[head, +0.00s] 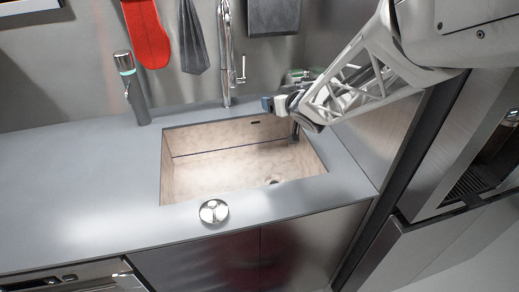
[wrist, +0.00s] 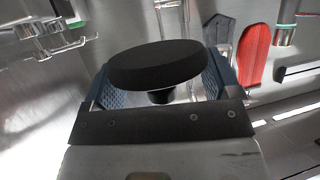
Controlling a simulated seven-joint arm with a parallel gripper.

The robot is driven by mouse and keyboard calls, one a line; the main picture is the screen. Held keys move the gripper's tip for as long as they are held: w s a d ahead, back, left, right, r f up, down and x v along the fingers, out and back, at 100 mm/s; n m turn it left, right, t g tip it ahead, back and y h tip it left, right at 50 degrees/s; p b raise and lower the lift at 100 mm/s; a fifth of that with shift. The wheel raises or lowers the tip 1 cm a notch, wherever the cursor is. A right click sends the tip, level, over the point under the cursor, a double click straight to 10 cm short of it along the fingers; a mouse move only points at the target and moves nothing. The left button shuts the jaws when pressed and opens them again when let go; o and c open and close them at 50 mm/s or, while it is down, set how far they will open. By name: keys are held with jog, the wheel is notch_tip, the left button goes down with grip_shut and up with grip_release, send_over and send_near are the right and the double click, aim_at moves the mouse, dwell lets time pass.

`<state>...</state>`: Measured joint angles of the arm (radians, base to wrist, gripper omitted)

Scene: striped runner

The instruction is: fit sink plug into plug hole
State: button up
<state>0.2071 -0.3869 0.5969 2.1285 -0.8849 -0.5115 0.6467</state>
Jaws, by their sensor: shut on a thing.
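The sink plug (wrist: 155,66) is a black disc with a short stem, held by the stem between the blue fingers of my gripper (wrist: 160,92) in the wrist view. In the head view my gripper (head: 281,105) is above the back right part of the sink. A dark upright piece shows just below it, too small to tell if it is the plug. The plug hole (head: 272,182) is a small round drain in the sink floor near the front right, below and in front of my gripper. The inside of the hole is not clear.
The beige sink (head: 215,178) is set in a grey counter (head: 80,185). A faucet (head: 225,60) stands behind it. A small dish (head: 213,211) with pale items sits at the front rim. A dark bottle-like dispenser (head: 133,92) stands left. A red mitt (head: 147,35) hangs behind.

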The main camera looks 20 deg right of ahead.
jog(key=s+a+f+n+y, duration=0.1)
jog(key=s+a+f, duration=0.1)
jog(key=s, duration=0.8)
jog(key=s+a+f+n+g+y, duration=0.1)
jog(key=s+a+f+y, duration=0.1)
jog(key=s, duration=0.8)
notch_tip(320, 180, down, 2)
jog(key=shift+s+a+f+n, duration=0.1)
jog(key=shift+s+a+n, duration=0.25)
jog(key=shift+a, duration=0.25)
jog(key=shift+f, duration=0.1)
send_over(281, 198)
jog(key=shift+w+f, duration=0.1)
jog(key=shift+f, duration=2.85)
jog(key=shift+f, duration=1.8)
jog(key=shift+f, duration=0.15)
jog(key=o, duration=0.8)
